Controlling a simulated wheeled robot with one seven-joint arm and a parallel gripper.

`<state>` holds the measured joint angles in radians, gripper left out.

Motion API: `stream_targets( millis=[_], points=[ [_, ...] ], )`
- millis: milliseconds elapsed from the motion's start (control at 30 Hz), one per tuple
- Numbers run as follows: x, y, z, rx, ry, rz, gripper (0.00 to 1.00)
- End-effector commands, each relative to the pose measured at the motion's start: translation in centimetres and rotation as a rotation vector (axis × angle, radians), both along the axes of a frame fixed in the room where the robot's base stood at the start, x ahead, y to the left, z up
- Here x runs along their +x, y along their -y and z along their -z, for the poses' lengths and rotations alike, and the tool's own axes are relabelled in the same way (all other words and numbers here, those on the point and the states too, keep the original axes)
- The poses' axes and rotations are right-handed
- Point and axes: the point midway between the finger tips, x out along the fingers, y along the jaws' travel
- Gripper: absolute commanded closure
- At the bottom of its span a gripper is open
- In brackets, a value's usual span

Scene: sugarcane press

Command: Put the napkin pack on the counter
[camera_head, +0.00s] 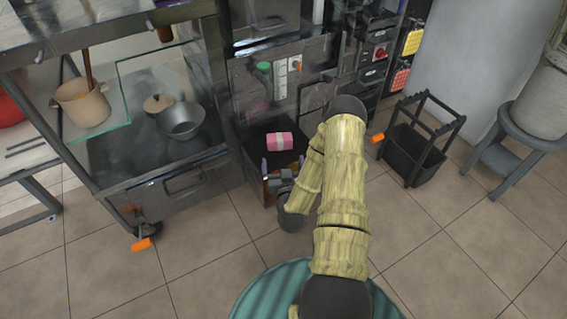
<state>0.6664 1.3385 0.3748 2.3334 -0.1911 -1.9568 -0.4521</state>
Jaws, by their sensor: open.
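The napkin pack (280,141) is a small pink pack with a pale band. It lies on top of a low dark stand (256,151) beside the steel cabinet. My gripper (283,163) is just on the near side of the pack, its two fingertips spread apart and pointing towards it. It is open and nothing shows between the fingers; whether a finger touches the stand cannot be told. A steel counter (112,166) with a glass screen stands to the left.
The tiled floor (205,245) at front left is mostly clear.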

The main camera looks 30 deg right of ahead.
Motion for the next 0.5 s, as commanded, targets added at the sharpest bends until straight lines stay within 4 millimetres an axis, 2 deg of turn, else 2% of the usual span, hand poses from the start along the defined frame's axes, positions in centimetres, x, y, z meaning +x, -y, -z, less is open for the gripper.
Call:
stream_targets(
  millis=[367,500],
  points=[
    [0.07,-0.01,-0.02,-0.001,-0.001,-0.001,0.00],
    [0.77,-0.66,-0.42,0.002,-0.029,-0.041,0.00]
  ],
)
